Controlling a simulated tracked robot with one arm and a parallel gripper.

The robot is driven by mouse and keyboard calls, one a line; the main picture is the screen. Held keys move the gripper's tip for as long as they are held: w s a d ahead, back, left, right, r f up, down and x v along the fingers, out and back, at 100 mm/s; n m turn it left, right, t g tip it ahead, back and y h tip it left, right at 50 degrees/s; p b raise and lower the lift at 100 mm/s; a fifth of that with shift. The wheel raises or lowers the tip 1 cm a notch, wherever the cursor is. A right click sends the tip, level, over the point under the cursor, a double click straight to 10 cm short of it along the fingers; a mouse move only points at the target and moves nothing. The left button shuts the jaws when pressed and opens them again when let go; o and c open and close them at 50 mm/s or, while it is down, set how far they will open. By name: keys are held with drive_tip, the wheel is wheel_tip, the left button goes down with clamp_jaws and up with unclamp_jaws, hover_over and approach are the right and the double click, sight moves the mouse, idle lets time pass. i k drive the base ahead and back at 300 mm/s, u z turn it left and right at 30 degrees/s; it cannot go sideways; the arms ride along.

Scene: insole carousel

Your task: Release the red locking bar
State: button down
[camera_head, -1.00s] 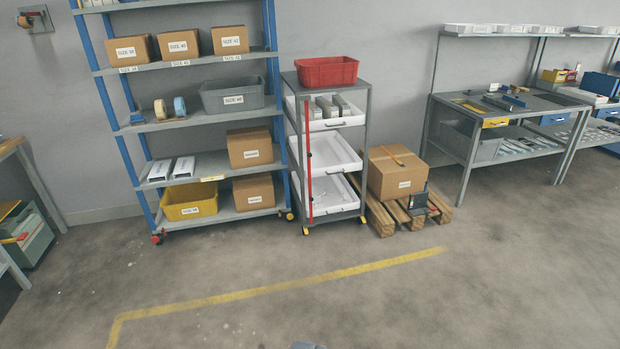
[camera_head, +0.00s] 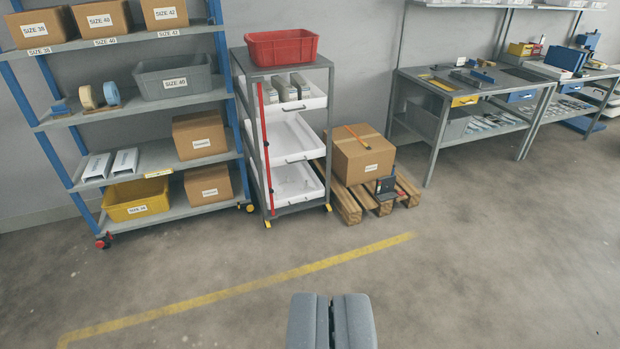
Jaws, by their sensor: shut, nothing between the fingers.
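The red locking bar (camera_head: 265,150) is a thin upright red rod on the front left side of a grey trolley (camera_head: 290,70). It runs down past the trolley's white trays, with a small dark fitting partway along it. My gripper (camera_head: 332,300) shows at the bottom centre, its two grey fingers side by side, shut and empty. It is well in front of the trolley and apart from the bar.
A red bin (camera_head: 282,48) stands on the trolley. A blue-framed shelf (camera_head: 60,148) is close on the left. A carton (camera_head: 360,155) on a wooden pallet (camera_head: 345,205) stands right of the trolley, with a workbench (camera_head: 440,140) beyond. The floor around the yellow line (camera_head: 250,284) is clear.

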sight(266, 143)
drive_tip(key=z, duration=0.15)
drive_tip(key=i, duration=3.45)
drive_tip(key=z, duration=0.15)
